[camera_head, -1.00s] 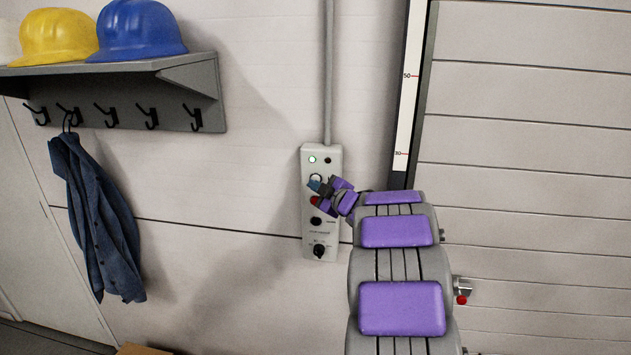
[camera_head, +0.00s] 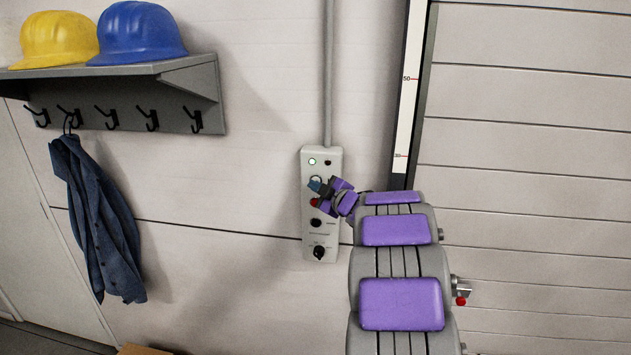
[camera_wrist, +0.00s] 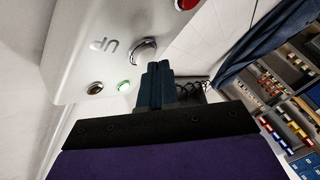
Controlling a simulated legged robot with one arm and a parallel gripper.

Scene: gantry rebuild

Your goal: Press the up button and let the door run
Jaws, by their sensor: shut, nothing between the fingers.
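The grey control box (camera_head: 333,240) hangs on the wall left of the door. Its up button (camera_wrist: 143,50) is a pale round cap beside the letters "UP" in the wrist view; in the head view it is largely hidden by my gripper. My gripper (camera_wrist: 157,72) is shut and empty, with its dark blue fingertips at the button's edge; I cannot tell whether they touch it. One indicator lamp (camera_wrist: 124,86) glows green; the other lamp (camera_wrist: 95,88) is dim. The slatted door (camera_head: 530,150) covers the right side of the head view.
A red button (camera_head: 314,202), a black button (camera_head: 316,222) and a selector knob (camera_head: 319,252) sit lower on the box. A shelf (camera_head: 200,80) with helmets and a hanging blue jacket (camera_head: 100,215) are at left. A height scale (camera_head: 405,110) edges the door.

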